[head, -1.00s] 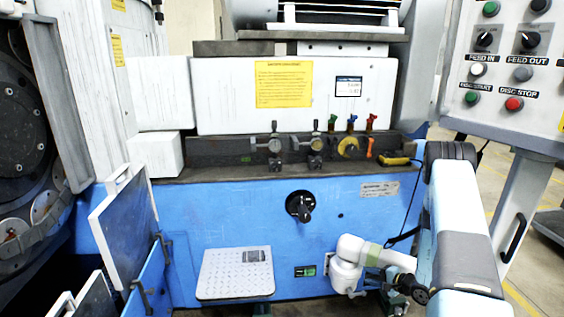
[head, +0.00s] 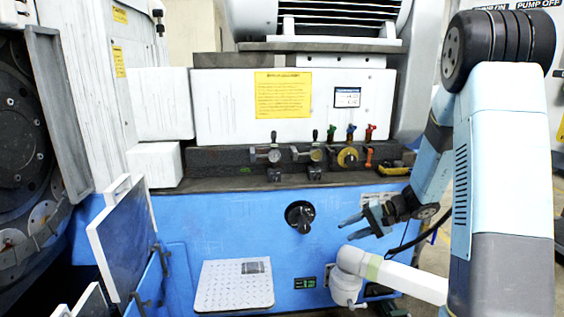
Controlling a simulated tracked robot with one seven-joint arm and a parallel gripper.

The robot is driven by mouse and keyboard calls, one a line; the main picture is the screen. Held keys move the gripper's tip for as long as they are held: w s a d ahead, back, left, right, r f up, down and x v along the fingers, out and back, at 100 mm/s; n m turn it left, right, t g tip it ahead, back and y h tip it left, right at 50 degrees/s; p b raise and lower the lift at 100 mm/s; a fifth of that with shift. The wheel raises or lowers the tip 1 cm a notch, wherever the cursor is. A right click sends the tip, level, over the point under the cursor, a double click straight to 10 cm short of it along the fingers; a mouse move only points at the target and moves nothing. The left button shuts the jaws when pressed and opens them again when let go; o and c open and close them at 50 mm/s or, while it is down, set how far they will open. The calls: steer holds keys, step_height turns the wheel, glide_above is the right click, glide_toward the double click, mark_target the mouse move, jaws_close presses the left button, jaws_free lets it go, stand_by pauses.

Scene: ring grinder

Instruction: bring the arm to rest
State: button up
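My arm rises at the right of the head view, in front of the grinder's control panel. Its end, my gripper (head: 348,230), points left in front of the blue machine front (head: 240,225). Its two fingers look apart, with nothing visible between them. It hangs below the ledge with the valves, to the right of a black knob (head: 300,216). It appears clear of the machine, though the exact gap cannot be told.
A white jointed piece with a green band (head: 372,268) is just below my gripper. A yellow-black handheld device (head: 394,168) lies on the ledge above. Coloured valves (head: 350,134) stand behind. A perforated white tray (head: 232,300) and an upright white-edged panel (head: 120,240) are at left.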

steer(key=s+d+r+n+t+h, duration=0.1)
steer(key=s+r+h, duration=0.4)
steer(key=s+r, duration=0.6)
steer(key=s+d+r+n+t+h, duration=0.1)
steer(key=s+r+h, duration=0.5)
steer(key=s, duration=1.1)
step_height(320, 180, up, 5)
steer(key=n+t, duration=0.1)
steer(key=n, duration=0.1)
steer(key=shift+d+n, duration=0.3)
steer(key=shift+f, duration=0.1)
